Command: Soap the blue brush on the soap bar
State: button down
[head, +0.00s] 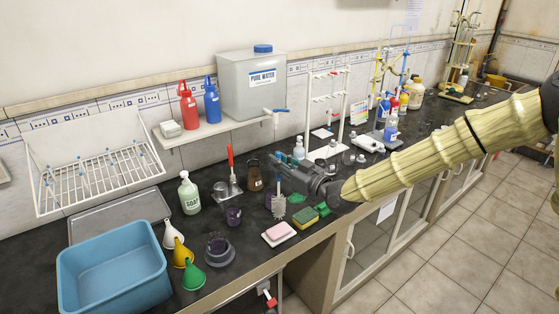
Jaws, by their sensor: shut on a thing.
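The pink soap bar (279,231) lies on a white dish near the bench's front edge. A brush with a pale bristle head (278,206) is just behind the soap, head down, apart from it in the picture. My gripper (288,174) is at the brush's upper end, behind and above the soap, and is shut on the brush. The brush's handle is small and mostly hidden by the fingers, so its blue colour is hard to make out.
A yellow-green sponge (306,218) lies right of the soap. A dark purple pot (219,251) and funnels (193,274) stand to the left, by a blue basin (112,274). A brown bottle (254,176) and soap bottle (189,194) stand behind.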

aim_at(279, 179)
jog(key=shift+f+b, duration=0.8)
jog(key=shift+f, duration=1.85)
jog(key=shift+f+b, duration=0.4)
jog(key=shift+f, duration=0.1)
jog(key=shift+r+p, duration=0.95)
jog(key=shift+r, duration=2.55)
